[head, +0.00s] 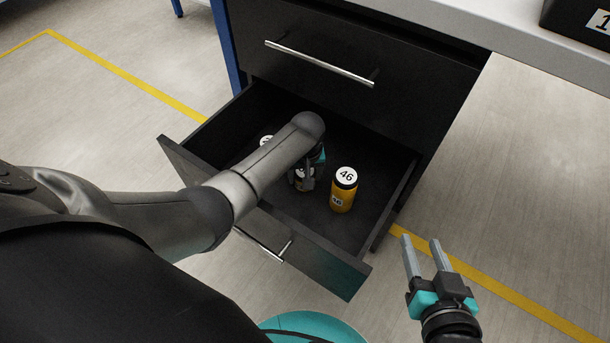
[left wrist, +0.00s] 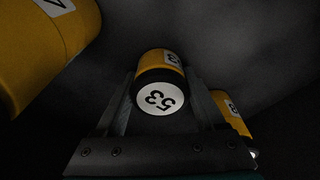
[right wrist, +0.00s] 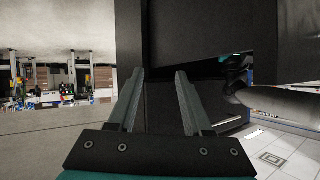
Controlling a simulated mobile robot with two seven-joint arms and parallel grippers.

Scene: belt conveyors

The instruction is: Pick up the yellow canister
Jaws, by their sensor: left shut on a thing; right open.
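In the open drawer, a yellow canister with a black cap and a white label 46 (head: 343,190) stands upright. My left gripper (head: 305,178) reaches down into the drawer to its left and is largely hidden by my arm. In the left wrist view a yellow canister labelled 53 (left wrist: 160,70) sits between the fingers, which are shut on it. Two more yellow canisters show there, one at the left (left wrist: 45,50) and one at the right (left wrist: 230,110). My right gripper (head: 422,242) is open and empty outside the drawer; its fingers also show in the right wrist view (right wrist: 160,78).
The black drawer (head: 320,255) is pulled out below a closed drawer with a metal handle (head: 320,62). A white cap (head: 266,140) shows behind my left arm. A black box (head: 580,22) stands on the worktop. The floor right of the drawer is clear, with a yellow line.

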